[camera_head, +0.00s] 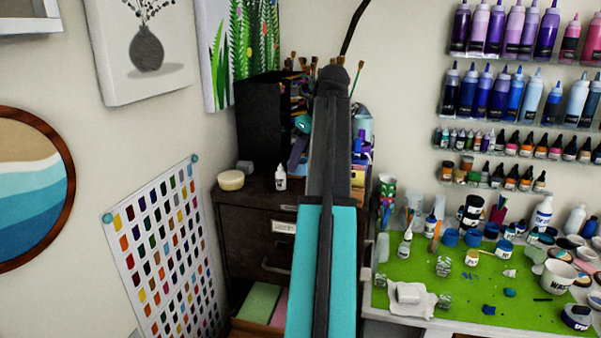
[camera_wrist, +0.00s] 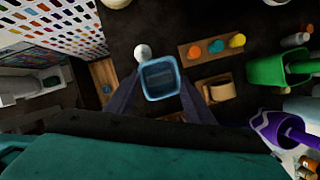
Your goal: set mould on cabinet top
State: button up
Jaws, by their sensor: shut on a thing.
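A square, translucent blue mould (camera_wrist: 160,78) with a pale rim shows in the wrist view. My gripper (camera_wrist: 160,88) is shut on it, with one dark finger on each side. Below it is the dark cabinet top (camera_wrist: 235,25); I cannot tell whether the mould touches it or hangs above. In the head view, the dark cabinet (camera_head: 240,215) stands in the corner, and my arm hides the mould and the gripper's fingers.
A white bottle (camera_head: 280,178) and a round cream tub (camera_head: 231,180) stand on the cabinet top. A black file holder (camera_head: 258,120) stands at its back. In the wrist view, a green container (camera_wrist: 268,70) and a purple one (camera_wrist: 270,128) are at right. A drawer (camera_head: 250,328) is open below.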

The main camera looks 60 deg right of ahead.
aim_at(302, 174)
jog(key=shift+f, duration=0.75)
jog(key=shift+f, duration=0.1)
jog(key=shift+a+f+p, duration=0.1)
jog(key=shift+f+p, duration=0.4)
jog(key=shift+f, duration=0.1)
jog(key=shift+f+p, duration=0.4)
jog(key=shift+f, duration=0.8)
jog(key=shift+f, duration=0.15)
jog(key=o, duration=1.1)
jog(key=shift+o, duration=0.2)
jog(key=shift+r, duration=0.25)
